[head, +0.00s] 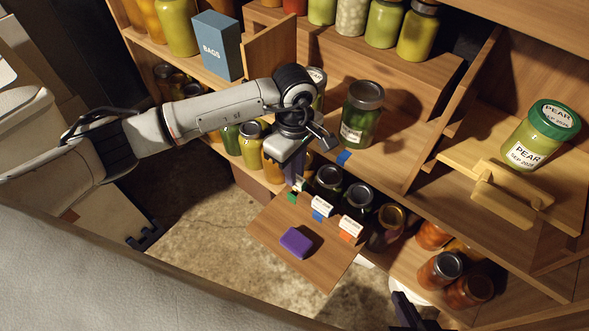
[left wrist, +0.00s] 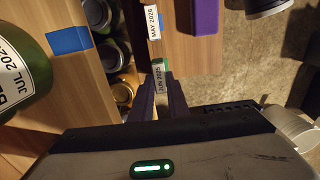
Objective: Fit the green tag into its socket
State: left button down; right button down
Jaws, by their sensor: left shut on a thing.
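My left gripper (head: 296,182) is shut on the green tag at the back left edge of a low wooden board. The green tag (head: 292,197) has a green part and a white label. A blue tag (head: 318,213) and an orange tag (head: 349,229) stand along the same edge. My right gripper (head: 407,312) is partly visible at the bottom, its jaws unclear.
The wooden board (head: 310,268) carries a purple block (head: 296,242). Dark-lidded jars (head: 357,198) stand close behind the tags. A tall jar (head: 362,115) and a blue patch (head: 344,157) are on the shelf above. A pear jar (head: 541,135) stands at right.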

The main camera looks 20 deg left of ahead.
pick_arm(q)
jog(key=shift+f+b, duration=0.75)
jog(key=shift+b, duration=0.1)
dwell(0.7)
jog(key=shift+f+b, duration=0.55)
dwell(1.1)
jog(key=shift+f, duration=0.2)
jog(key=shift+f+b, duration=0.35)
jog(key=shift+b, duration=0.25)
jog(key=c, duration=1.6)
grip_release()
